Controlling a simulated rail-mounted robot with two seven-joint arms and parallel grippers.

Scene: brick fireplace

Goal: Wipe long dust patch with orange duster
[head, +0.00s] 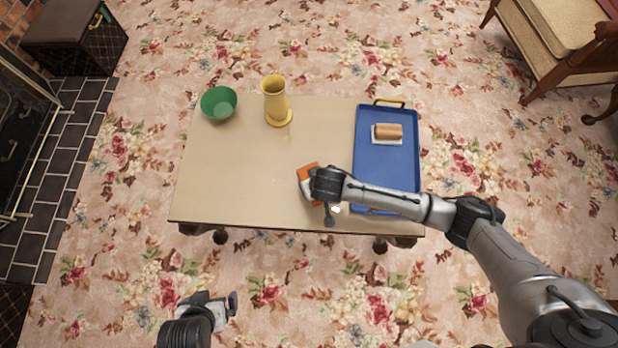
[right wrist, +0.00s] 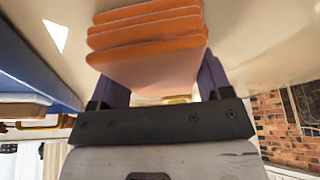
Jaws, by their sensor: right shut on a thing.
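The orange duster (head: 306,173) is in my right gripper (head: 318,190), over the front middle of the beige table (head: 230,180). In the right wrist view its layered orange pad (right wrist: 150,45) sits between the two dark fingers. I cannot tell whether it touches the tabletop. Faint pale specks (head: 278,181) lie on the table just left of the duster; no clear long dust patch shows, and my gripper and arm hide part of the surface. My left gripper (head: 225,305) is off the table, in front of its edge, with nothing seen in it.
A blue tray (head: 366,150) at the table's right holds a tan-topped white block (head: 388,132). A yellow vase (head: 276,100) and a green bowl (head: 218,103) stand at the back. A small white spot (head: 337,209) is near the front edge.

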